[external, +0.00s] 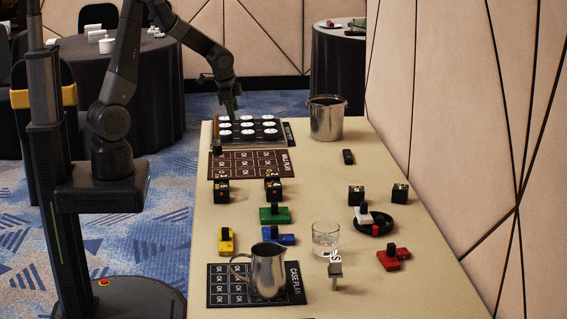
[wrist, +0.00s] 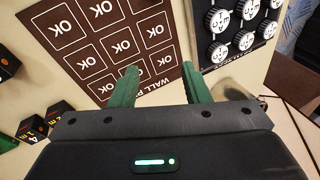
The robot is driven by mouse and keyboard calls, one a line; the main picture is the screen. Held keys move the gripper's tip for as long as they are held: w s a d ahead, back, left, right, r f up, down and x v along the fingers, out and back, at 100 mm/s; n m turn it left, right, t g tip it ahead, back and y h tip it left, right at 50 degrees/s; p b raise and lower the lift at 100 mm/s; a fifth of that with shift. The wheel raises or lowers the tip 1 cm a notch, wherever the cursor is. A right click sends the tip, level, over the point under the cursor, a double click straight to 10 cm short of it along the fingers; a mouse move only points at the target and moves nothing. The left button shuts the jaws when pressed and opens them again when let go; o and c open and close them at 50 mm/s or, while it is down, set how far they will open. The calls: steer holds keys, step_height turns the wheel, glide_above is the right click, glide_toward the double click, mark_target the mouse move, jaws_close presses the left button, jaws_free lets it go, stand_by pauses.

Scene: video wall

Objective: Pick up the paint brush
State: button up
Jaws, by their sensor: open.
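I cannot clearly make out a paint brush in either view. A small grey upright piece with a white top (external: 335,268) stands near the front right of the table; I cannot tell what it is. My gripper (external: 231,106) is at the far left of the table, over or close to the tray of round white-topped pieces. In the wrist view its two green fingers (wrist: 162,76) are apart with nothing between them. They show over the edge of the brown "WALL PLAN" card (wrist: 84,46), with the white-topped pieces (wrist: 243,40) beyond to the right.
A metal bucket (external: 327,119) stands at the back. A glass (external: 325,238) and a metal pitcher (external: 267,272) stand near the front. Green (external: 275,215), blue (external: 281,236), yellow (external: 227,241) and red (external: 393,258) blocks and several black cubes are spread about. The table's middle has bare room.

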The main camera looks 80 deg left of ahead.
steer(key=s+a+r+n+h+p, duration=0.2)
steer(key=s+a+r+n, duration=0.35)
steer(key=s+n, duration=0.35)
glide_above(218, 138)
steer(key=a, duration=0.1)
steer(key=shift+t, duration=0.3)
steer(key=shift+f+p, duration=0.3)
steer(key=shift+f, duration=6.4)
jaws_close()
